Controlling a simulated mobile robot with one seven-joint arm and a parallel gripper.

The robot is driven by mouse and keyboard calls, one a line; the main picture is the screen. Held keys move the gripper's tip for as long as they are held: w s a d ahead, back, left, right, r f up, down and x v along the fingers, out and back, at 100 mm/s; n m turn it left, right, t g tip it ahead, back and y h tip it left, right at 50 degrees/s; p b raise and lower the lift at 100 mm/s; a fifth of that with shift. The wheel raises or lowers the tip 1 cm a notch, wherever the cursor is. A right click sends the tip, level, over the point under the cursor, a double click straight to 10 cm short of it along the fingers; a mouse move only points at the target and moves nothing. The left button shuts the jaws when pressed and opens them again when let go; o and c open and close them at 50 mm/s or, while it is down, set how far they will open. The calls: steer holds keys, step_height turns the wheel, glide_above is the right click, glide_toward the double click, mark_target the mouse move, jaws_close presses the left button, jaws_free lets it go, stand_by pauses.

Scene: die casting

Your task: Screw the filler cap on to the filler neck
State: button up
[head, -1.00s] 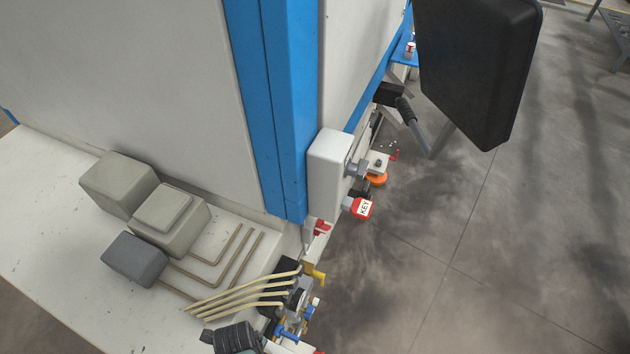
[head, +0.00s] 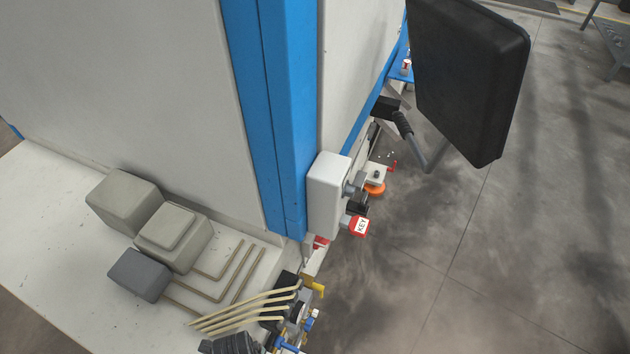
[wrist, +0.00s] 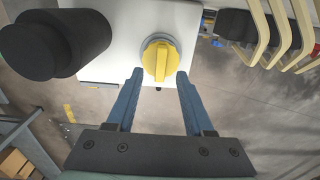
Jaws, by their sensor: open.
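A round yellow cap with a raised grip bar (wrist: 161,60) sits in front of a white plate (wrist: 118,18) in the wrist view. It looks like the filler cap. A grey ring shows at its edge, perhaps the filler neck, mostly hidden behind it; I cannot tell how the cap is seated. My gripper (wrist: 159,76) is open, with one blue finger at each lower side of the cap. I see no clear contact, and nothing else is between the fingers. The head view does not show my gripper.
A stepped black cylinder (wrist: 58,45) stands close left of the fingers. Several cream pipes (wrist: 280,30) are at right and also show in the head view (head: 245,308).

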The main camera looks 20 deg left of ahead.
steer(key=shift+r+p, duration=1.7)
steer(key=shift+r, duration=0.45)
